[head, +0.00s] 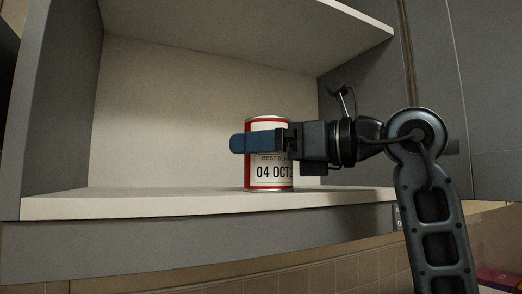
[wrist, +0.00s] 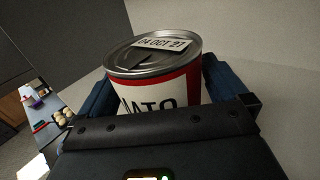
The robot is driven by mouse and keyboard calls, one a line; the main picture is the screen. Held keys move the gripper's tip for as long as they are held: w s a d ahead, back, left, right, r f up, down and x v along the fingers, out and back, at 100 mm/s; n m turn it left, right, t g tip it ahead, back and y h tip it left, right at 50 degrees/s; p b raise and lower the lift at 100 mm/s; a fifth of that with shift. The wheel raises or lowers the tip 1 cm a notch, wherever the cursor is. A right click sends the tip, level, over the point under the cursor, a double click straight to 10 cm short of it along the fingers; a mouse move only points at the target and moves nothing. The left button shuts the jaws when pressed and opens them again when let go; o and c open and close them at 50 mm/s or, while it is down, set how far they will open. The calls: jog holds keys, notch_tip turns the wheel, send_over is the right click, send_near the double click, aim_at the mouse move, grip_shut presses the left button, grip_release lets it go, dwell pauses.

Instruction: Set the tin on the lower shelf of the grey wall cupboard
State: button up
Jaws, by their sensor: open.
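The tin (head: 268,181), red and white with a date label, stands upright on the lower shelf (head: 150,203) of the grey wall cupboard (head: 55,110). It is near the shelf's front edge, right of the middle. My gripper (head: 243,143) reaches in from the right, its blue fingers at the tin's upper half. In the wrist view the tin (wrist: 152,82) sits between the two open fingers (wrist: 155,95), its metal lid and a date sticker in view. Whether either finger touches the tin I cannot tell. The fingers and palm hide part of it.
The upper shelf (head: 250,25) spans above the tin and my gripper. The lower shelf is bare left of the tin. The cupboard's right side panel (head: 350,97) stands behind my wrist. In the wrist view, a counter with several small items (wrist: 60,118) shows far below left.

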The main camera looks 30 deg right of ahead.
jog(key=b+v, duration=0.3)
jog(key=v, duration=0.8)
jog(key=shift+s, duration=0.15)
jog(key=shift+d+f, duration=0.1)
